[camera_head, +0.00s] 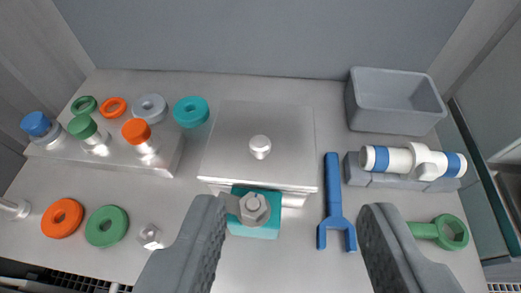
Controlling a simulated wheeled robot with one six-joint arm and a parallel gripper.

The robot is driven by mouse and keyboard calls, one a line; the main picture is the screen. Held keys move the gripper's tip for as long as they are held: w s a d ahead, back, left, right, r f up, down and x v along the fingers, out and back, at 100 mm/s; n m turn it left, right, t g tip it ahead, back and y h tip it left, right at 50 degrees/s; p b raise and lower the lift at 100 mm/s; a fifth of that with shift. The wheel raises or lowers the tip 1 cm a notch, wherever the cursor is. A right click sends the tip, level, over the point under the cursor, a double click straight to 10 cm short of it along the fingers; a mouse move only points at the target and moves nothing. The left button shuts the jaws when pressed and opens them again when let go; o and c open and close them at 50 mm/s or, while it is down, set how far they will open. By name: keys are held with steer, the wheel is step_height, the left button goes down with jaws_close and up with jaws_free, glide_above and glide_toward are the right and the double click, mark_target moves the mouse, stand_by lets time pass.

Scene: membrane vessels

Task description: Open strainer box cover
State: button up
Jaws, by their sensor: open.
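The strainer box cover (230,150) is a flat grey square plate with a round white knob (260,147) in its middle. It lies flat on the box in the middle of the table. At its front edge is a teal block (254,232) with a grey hex nut or bolt head (254,207) on it. My gripper (285,240) is open and empty, its two grey fingers at the bottom of the view. The left finger is close to the teal block in the picture; I cannot tell whether they touch.
A blue fork-ended tool (334,200) lies right of the cover. A green ring wrench (440,231), a white cylinder with blue bands (415,161) and a grey bin (395,101) are at the right. Coloured rings and capped vials (139,136) stand at the left, with a loose nut (149,236) in front.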

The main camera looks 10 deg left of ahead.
mark_target(260, 143)
steer(key=w+a+r+n+g, duration=0.1)
steer(key=w+g, duration=0.5)
steer(key=w, duration=0.2)
steer(key=w+a+r+n+g, duration=0.1)
steer(key=w+a+g, duration=0.1)
steer(key=w+g, duration=0.5)
steer(key=shift+t, duration=0.4)
steer(key=f, duration=1.1)
steer(key=w+f, duration=0.1)
steer(key=f, duration=0.5)
steer(key=shift+w+d+f, duration=0.1)
steer(key=shift+f, duration=0.15)
steer(key=shift+c, duration=0.2)
jaws_close()
